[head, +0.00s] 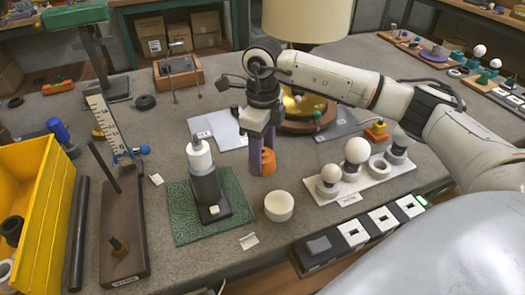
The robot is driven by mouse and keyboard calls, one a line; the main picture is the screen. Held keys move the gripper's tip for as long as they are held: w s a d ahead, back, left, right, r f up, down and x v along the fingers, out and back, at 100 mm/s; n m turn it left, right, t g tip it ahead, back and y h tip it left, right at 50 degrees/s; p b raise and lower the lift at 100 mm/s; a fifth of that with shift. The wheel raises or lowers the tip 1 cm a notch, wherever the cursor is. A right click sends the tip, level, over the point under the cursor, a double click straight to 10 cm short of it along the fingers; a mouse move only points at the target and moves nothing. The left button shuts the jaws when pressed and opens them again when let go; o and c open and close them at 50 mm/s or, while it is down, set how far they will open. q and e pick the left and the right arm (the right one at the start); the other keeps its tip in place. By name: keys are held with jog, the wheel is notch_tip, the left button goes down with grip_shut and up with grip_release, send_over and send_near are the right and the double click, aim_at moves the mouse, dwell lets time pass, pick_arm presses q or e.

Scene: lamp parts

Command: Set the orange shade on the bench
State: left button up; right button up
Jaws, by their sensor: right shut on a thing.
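The orange shade (268,162) is a small orange piece near the middle of the head view, partly hidden by the fingers. My right gripper (261,158) points down and is shut on it. The shade is low over the grey bench (330,224) or touching it; I cannot tell which. It is right of the green mat and behind a white round piece. My left gripper is not in view.
A grey post with a white top (203,172) stands on the green mat (184,226). The white round piece (279,206) and a white tray of bulbs (357,187) are at front and right. A large cream lampshade (305,20) stands behind. A yellow bin (50,190) is left.

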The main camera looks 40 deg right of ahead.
jog(key=o, duration=1.1)
jog(key=shift+f, duration=0.1)
jog(key=shift+o, duration=0.2)
notch_tip(320, 180, up, 12)
jog(key=shift+r+b, duration=0.2)
jog(key=shift+b, duration=0.1)
